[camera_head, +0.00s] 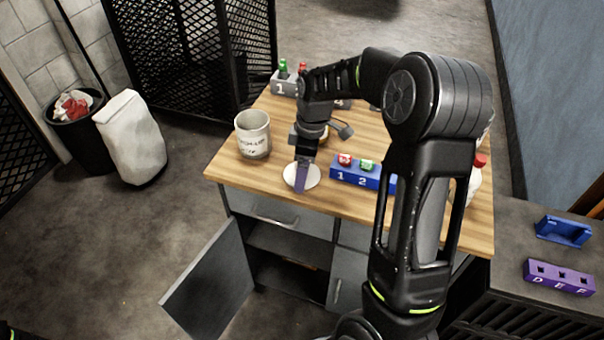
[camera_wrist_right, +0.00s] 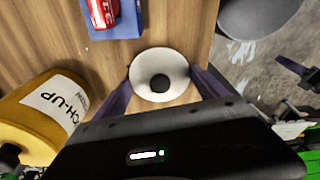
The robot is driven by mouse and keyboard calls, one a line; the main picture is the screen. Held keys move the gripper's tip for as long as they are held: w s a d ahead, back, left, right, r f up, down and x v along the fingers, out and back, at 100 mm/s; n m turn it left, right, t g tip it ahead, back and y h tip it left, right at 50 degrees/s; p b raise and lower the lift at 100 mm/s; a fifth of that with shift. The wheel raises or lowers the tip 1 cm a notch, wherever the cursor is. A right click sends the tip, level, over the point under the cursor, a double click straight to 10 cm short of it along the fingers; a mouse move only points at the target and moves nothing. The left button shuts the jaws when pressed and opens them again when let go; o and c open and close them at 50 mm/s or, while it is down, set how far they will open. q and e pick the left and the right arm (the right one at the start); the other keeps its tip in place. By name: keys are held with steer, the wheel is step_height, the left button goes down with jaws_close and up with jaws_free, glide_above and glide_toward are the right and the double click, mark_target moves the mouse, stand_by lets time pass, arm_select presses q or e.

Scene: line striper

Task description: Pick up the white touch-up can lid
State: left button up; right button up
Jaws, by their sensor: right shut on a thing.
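The white touch-up can lid (camera_head: 302,175) is a round white disc near the front edge of the wooden table. In the right wrist view the lid (camera_wrist_right: 160,75) shows a dark round centre. My right gripper (camera_head: 301,178) reaches down over it, its purple fingers at opposite sides, shut on the lid. I cannot tell whether the lid touches the table. The touch-up can (camera_head: 254,142) stands upright to the left, looking pale here; in the right wrist view the can (camera_wrist_right: 30,112) looks yellow with a white label.
A blue numbered block (camera_head: 362,173) with red and green pieces stands close right of the lid. A grey numbered block (camera_head: 284,84) is at the back. A cabinet door (camera_head: 213,283) hangs open below. A purple lettered block (camera_head: 558,277) lies on the right-hand bench.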

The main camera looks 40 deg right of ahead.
steer(key=shift+c, duration=0.9)
step_height(320, 180, up, 10)
steer(key=shift+b, duration=0.4)
